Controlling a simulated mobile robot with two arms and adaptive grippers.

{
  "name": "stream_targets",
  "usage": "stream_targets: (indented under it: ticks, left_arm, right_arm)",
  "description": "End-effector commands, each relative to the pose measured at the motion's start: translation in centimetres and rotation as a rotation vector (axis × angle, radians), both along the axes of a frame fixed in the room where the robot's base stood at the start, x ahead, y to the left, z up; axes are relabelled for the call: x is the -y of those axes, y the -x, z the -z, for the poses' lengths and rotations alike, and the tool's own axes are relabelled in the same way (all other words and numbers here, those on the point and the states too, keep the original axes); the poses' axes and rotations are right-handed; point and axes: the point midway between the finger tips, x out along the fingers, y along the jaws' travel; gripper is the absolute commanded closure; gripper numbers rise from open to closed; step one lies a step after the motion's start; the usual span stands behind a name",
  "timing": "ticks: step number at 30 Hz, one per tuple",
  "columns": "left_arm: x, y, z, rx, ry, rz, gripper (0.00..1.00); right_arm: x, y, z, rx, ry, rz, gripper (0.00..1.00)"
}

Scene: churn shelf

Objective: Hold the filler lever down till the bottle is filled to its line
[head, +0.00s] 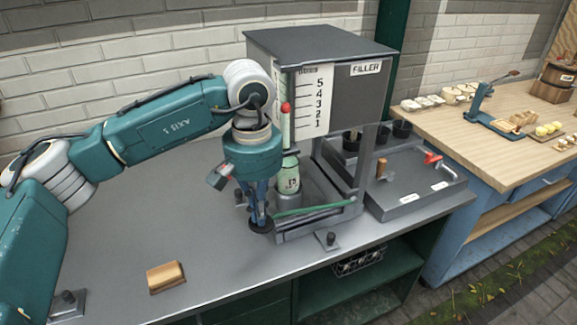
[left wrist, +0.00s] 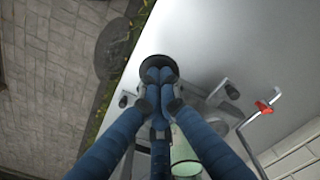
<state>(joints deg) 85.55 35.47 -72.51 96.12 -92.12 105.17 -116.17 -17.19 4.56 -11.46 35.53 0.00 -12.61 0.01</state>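The grey filler (head: 338,75) stands on the bench, with a scale marked 1 to 5 and a red marker (head: 285,107) beside it. A pale green bottle (head: 288,180) stands under it, partly behind my arm; it also shows in the left wrist view (left wrist: 185,155). Its fill line and level cannot be made out. A round black pad (head: 261,227), apparently the lever's end, is at the filler's front left. My left gripper (head: 260,215) points down with its fingers together, tips over the pad and seemingly touching it. The pad shows beyond the fingertips in the left wrist view (left wrist: 158,70).
A wooden block (head: 166,276) lies on the bench at front left. Farther right is a wooden table (head: 490,130) with small goods. The bench's left middle is clear.

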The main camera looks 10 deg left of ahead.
Motion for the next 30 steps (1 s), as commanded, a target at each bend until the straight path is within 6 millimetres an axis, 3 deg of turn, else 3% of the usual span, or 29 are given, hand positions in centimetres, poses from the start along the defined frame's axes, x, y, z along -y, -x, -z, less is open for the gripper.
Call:
stream_targets:
  ticks: [11,30]
  left_arm:
    - [0.0,0.0,-0.4,-0.001,-0.001,0.0,1.0]
    - [0.0,0.0,-6.1,0.0,0.0,0.0,1.0]
  right_arm:
    - [0.0,0.0,-0.2,0.0,0.0,0.0,1.0]
    - [0.0,0.0,-3.0,0.0,0.0,0.0,1.0]
